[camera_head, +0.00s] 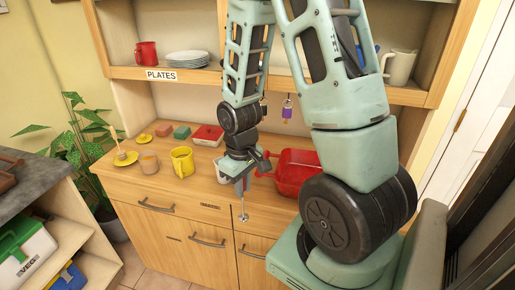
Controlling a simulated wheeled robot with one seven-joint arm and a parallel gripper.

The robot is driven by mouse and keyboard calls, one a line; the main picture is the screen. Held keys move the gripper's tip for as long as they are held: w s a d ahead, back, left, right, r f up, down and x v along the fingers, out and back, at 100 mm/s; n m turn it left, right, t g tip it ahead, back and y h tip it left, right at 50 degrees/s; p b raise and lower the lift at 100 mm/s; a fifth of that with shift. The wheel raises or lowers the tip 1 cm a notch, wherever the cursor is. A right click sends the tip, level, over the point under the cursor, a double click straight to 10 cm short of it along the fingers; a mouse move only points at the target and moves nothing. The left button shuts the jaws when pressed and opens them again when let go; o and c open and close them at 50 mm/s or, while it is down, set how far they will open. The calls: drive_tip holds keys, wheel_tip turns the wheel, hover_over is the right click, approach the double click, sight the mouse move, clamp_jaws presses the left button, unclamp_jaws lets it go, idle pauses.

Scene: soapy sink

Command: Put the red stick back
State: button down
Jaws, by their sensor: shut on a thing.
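My gripper (240,187) is over the front edge of the wooden counter, pointing down. It is shut on a thin grey stick-like thing (243,207), which hangs down in front of the cabinet and ends in a small pale tip. No red colour shows on this held thing, and its top is hidden in the jaws. A small red part (264,163) shows just right of my gripper, beside a red basin (296,178). I cannot tell whether it is the red stick or a handle.
A white cup (221,174) stands close behind my gripper, partly hidden. The shelf (128,72) with plates (187,60) overhangs the counter.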

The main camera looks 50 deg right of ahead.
drive_tip(key=w+d+p, duration=0.2)
drive_tip(key=w+d, duration=0.1)
drive_tip(key=d, duration=0.4)
drive_tip(key=w+d+f+p, duration=0.1)
drive_tip(key=w+d+p, duration=0.1)
drive_tip(key=d, duration=0.5)
drive_tip(key=shift+w+f+p, duration=0.3)
drive_tip(key=shift+w+p, duration=0.1)
drive_tip(key=shift+p, duration=0.3)
drive_tip(key=shift+f, duration=0.15)
drive_tip(key=c, duration=1.4)
unclamp_jaws()
drive_tip(key=shift+o, duration=0.2)
